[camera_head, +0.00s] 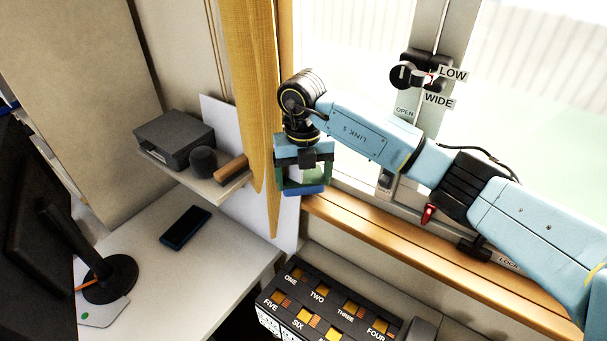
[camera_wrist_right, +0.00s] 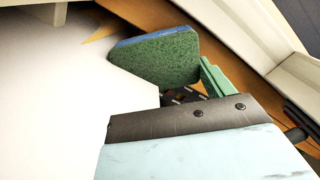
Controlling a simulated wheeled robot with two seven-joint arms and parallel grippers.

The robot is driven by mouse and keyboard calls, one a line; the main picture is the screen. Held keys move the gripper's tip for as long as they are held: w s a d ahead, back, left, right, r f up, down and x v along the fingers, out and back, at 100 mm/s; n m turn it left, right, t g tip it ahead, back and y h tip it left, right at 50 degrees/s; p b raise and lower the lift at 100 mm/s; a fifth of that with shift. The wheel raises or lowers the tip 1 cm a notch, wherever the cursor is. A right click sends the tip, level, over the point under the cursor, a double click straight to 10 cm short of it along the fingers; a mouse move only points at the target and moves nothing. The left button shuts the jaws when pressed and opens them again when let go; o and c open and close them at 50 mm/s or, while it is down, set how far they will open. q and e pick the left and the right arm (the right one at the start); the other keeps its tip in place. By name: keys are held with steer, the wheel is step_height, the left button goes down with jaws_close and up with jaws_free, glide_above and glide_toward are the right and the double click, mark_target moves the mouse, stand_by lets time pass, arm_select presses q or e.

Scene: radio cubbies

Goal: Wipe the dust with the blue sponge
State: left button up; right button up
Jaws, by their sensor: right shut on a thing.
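My right gripper (camera_head: 303,178) is shut on the blue sponge (camera_head: 305,189), in front of the window's wooden frame and beside the yellow curtain. The sponge's blue part shows at the bottom of the jaws, below green parts. In the right wrist view the sponge (camera_wrist_right: 158,57) shows a speckled green face with a blue edge, next to a white surface. I cannot tell whether it touches that surface. No dust can be made out clearly. My left gripper is out of view.
A yellow curtain (camera_head: 252,85) hangs left of the gripper. A small shelf (camera_head: 210,186) holds a dark box (camera_head: 175,138). A phone (camera_head: 186,228) lies on the white desk (camera_head: 160,275). A labelled black panel (camera_head: 330,305) stands below the wooden sill (camera_head: 420,255).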

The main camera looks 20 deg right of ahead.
mark_target(314, 203)
steer(key=shift+f+b, duration=0.65)
steer(key=shift+f, duration=0.4)
stand_by(0.4)
steer(key=shift+s+d+r+p, duration=0.2)
steer(key=shift+s+d+p, duration=0.45)
steer(key=shift+s+p, duration=0.1)
steer(key=shift+s+d+p, duration=0.45)
steer(key=shift+s+d, duration=0.05)
steer(key=shift+s, duration=0.25)
steer(key=shift+d+f, duration=0.1)
steer(key=shift+f, duration=0.05)
steer(key=shift+w+a+f+b, duration=0.1)
steer(key=shift+w+a+b, duration=0.3)
steer(key=shift+b, duration=0.1)
steer(key=shift+w+a+b, duration=0.7)
steer(key=shift+w+a, duration=0.2)
steer(key=shift+w, duration=0.1)
